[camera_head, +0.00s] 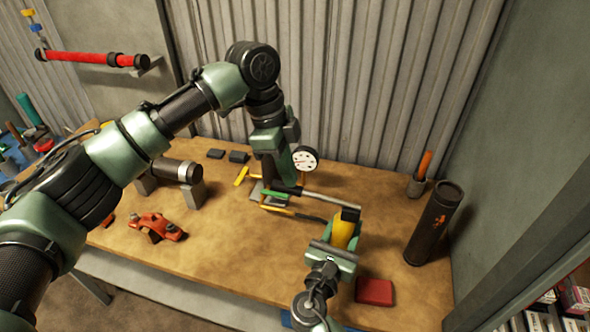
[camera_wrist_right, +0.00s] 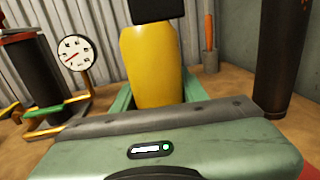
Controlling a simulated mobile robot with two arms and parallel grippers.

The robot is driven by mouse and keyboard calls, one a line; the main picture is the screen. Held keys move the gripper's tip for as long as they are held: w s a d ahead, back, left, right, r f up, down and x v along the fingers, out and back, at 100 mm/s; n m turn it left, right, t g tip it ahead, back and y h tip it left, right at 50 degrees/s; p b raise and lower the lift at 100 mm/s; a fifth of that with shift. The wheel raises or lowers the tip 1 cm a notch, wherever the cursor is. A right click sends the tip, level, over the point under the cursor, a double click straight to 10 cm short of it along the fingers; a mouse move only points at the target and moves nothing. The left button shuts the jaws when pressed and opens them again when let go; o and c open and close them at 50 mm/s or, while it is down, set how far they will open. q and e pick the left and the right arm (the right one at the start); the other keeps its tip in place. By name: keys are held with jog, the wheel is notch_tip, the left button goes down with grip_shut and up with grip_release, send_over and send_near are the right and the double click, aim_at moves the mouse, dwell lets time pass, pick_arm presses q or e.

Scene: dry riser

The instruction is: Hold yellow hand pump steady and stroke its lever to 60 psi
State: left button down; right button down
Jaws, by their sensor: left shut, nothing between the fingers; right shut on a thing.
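The yellow hand pump (camera_head: 343,231) has a black top and stands at the right of the bench. My right gripper (camera_head: 335,256) is shut on its yellow body, which also fills the middle of the right wrist view (camera_wrist_right: 150,65). A pale rod (camera_head: 330,199), seemingly the lever, runs left from near the pump's top to a dark grip (camera_head: 287,188). My left gripper (camera_head: 284,176) is shut and empty, pointing down close to that grip; I cannot tell whether they touch. A round white gauge (camera_wrist_right: 74,54) has a red needle pointing left and slightly down; its reading is too small to read.
A dark upright cylinder (camera_head: 433,222) and a cup with an orange-handled tool (camera_head: 417,186) stand to the right. A red block (camera_head: 374,292) lies near the front edge. An orange-red clamp (camera_head: 157,227) lies left.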

pick_arm(q)
jog(key=shift+w+a+r, duration=0.15)
jog(key=shift+a, duration=0.35)
jog(key=shift+w+a+r, duration=0.15)
jog(key=shift+w+a, duration=0.05)
jog(key=shift+a, duration=0.3)
jog(key=shift+w+a+r, duration=0.15)
jog(key=shift+a, duration=0.35)
jog(key=v, duration=1.2)
jog(key=s+d+f+y, duration=0.1)
jog(key=s+d, duration=0.1)
jog(key=d, duration=0.3)
jog(key=shift+d+t, duration=0.3)
jog(key=shift+f, duration=0.15)
